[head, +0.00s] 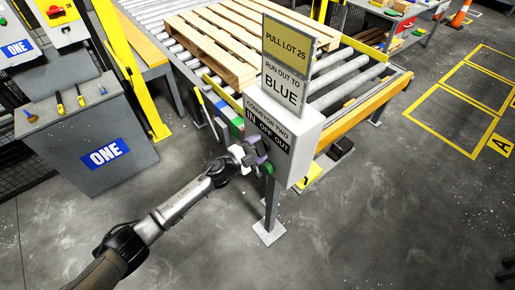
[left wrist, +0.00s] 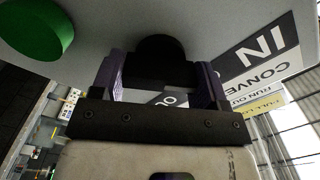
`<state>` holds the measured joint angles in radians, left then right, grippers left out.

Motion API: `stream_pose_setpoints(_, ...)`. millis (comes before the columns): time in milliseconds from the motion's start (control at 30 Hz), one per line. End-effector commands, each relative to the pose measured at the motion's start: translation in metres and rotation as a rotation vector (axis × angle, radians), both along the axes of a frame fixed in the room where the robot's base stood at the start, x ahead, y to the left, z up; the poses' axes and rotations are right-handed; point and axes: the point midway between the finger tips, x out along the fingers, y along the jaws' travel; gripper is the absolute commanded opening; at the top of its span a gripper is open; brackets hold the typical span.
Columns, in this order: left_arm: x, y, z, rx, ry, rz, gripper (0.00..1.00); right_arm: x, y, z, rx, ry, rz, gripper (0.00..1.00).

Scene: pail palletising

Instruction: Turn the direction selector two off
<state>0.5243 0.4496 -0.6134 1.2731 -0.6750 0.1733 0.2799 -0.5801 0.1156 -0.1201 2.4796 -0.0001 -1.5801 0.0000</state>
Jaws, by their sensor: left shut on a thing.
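The conveyor two control box (head: 308,150) is pale and stands on a grey post, with a black label reading IN OFF OUT. My left gripper (head: 252,158) is at the box's face, below that label. In the left wrist view, the black selector knob (left wrist: 160,52) sits between the two purple fingers of my left gripper (left wrist: 160,80), which is shut on it. The knob's pointer and exact setting are hidden. A green round button (left wrist: 35,30) is left of the knob in the wrist view. My right gripper is not in view.
Signs above the box read PULL LOT 25 (head: 288,45) and RUN OUT TO BLUE (head: 283,88). A wooden pallet (head: 225,45) lies on the roller conveyor (head: 345,85) behind. A grey cabinet marked ONE (head: 85,150) stands at left. The front floor is clear.

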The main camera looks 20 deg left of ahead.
Motion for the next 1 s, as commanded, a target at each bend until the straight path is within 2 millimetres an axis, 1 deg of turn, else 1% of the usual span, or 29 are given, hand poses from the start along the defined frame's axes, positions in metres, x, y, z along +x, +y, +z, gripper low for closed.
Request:
stream_pose_setpoints(300, 0.0001, -0.0001, -0.0004, 0.225, -0.137, -0.001, 0.44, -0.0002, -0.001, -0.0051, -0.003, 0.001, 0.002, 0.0)
stream_pose_setpoints(500, 0.0001, 0.0001, -0.0005, 0.338, -0.205, 0.0, 0.44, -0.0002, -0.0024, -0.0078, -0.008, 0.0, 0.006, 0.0)
stream_pose_setpoints(733, 0.0002, 0.0003, -0.0002, 0.422, -0.255, 0.001, 0.44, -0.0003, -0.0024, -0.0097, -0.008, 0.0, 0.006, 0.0)
stream_pose_setpoints(1000, 0.0002, 0.0003, 0.0002, 0.461, -0.279, 0.001, 0.44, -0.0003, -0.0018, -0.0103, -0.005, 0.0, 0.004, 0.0)
